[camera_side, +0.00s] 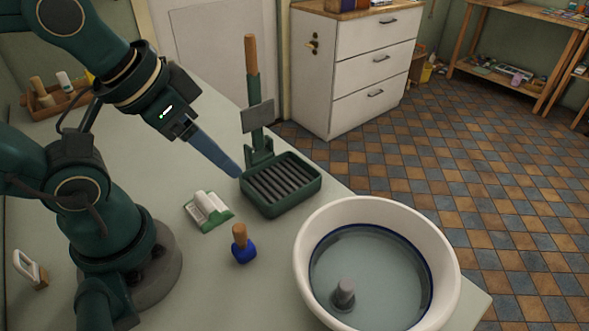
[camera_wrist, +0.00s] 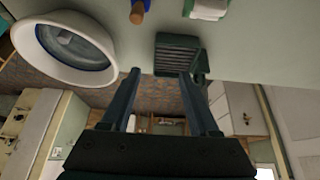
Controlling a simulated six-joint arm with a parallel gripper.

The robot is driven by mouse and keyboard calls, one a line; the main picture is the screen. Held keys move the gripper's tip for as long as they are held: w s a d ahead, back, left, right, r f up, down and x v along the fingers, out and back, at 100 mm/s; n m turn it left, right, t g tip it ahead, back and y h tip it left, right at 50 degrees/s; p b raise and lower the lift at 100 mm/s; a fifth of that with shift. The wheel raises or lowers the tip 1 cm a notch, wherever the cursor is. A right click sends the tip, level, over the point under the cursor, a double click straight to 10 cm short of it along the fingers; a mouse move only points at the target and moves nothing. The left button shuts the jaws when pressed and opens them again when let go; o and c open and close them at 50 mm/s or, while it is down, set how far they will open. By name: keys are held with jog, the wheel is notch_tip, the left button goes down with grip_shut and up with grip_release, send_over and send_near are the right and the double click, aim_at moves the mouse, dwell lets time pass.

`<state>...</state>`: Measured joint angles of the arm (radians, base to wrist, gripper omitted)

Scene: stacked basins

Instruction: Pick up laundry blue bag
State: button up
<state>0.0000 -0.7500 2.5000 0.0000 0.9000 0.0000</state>
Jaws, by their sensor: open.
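The laundry blue bag (camera_side: 243,251) is a small round blue bundle with a wooden peg standing up from its top. It stands upright on the pale table, in front of the ribbed green tray. In the wrist view the bag (camera_wrist: 146,4) is cut by the top edge, with its peg pointing down the picture. My gripper (camera_side: 238,175) is up and behind the bag, close to the tray's left side in the side view. In the wrist view the two fingers of my gripper (camera_wrist: 159,73) are apart with nothing between them.
A white basin (camera_side: 308,232) of water holds a grey post and stands right of the bag. The green tray (camera_side: 315,197) has an upright wooden-handled post behind it. A white packet with green (camera_side: 208,209) lies left of the bag. Bare table surrounds the bag.

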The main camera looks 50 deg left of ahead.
jog(key=g, duration=0.5)
send_over(239, 227)
jog(key=f, duration=0.5)
jog(key=shift+w+a+f, duration=0.3)
jog(key=shift+f, duration=0.1)
jog(key=shift+s+d+f+g, duration=0.25)
jog(key=shift+f+g, duration=0.05)
jog(key=shift+f, duration=0.25)
jog(key=shift+s+f, duration=0.1)
jog(key=shift+f, duration=2.5)
grip_shut()
